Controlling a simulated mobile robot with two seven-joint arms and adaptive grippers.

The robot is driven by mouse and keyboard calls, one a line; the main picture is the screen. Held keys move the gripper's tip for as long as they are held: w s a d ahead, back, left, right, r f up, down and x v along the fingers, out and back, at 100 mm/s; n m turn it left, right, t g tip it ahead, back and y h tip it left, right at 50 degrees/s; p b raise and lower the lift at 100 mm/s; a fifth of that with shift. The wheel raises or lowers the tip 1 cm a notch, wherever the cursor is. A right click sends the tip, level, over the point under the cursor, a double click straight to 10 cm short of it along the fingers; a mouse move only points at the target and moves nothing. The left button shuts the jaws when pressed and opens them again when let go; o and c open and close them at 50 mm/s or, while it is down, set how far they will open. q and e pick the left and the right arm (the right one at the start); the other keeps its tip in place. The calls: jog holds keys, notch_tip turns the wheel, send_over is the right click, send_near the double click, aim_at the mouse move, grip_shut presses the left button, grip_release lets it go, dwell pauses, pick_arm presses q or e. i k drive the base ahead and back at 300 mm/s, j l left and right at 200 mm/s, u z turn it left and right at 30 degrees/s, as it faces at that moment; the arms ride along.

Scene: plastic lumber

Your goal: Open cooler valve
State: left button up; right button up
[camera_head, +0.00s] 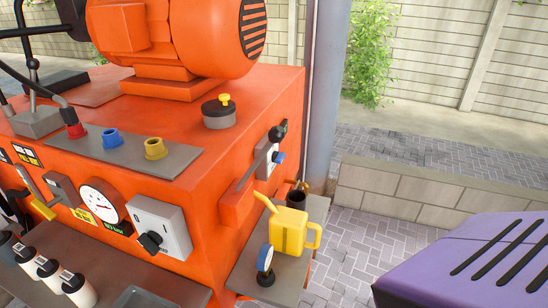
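Neither of my grippers shows. An orange machine (215,140) fills the left and middle. No part is clearly marked as the cooler valve, so I cannot tell which one it is. On the machine's right side is a grey lever (252,166), with a black knob (278,133) and a small blue knob (279,157) beside it. The front has a grey box with a black rotary knob (150,242) and a round white gauge (99,202). A yellow-knobbed cap (219,112) sits on top.
Several white bottles (76,288) stand at lower left. A purple slotted housing (450,262) fills the lower right. Paving (365,240) lies between.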

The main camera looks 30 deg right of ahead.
aim_at(276, 158)
jog(key=k+l, duration=0.1)
jog(key=l, duration=1.1)
jog(key=k+l, duration=0.15)
jog(key=l, duration=0.45)
jog(key=k+l, duration=0.1)
jog(key=l, duration=1.1)
jog(key=k+l, duration=0.15)
jog(key=l, duration=0.45)
jog(key=u, duration=0.05)
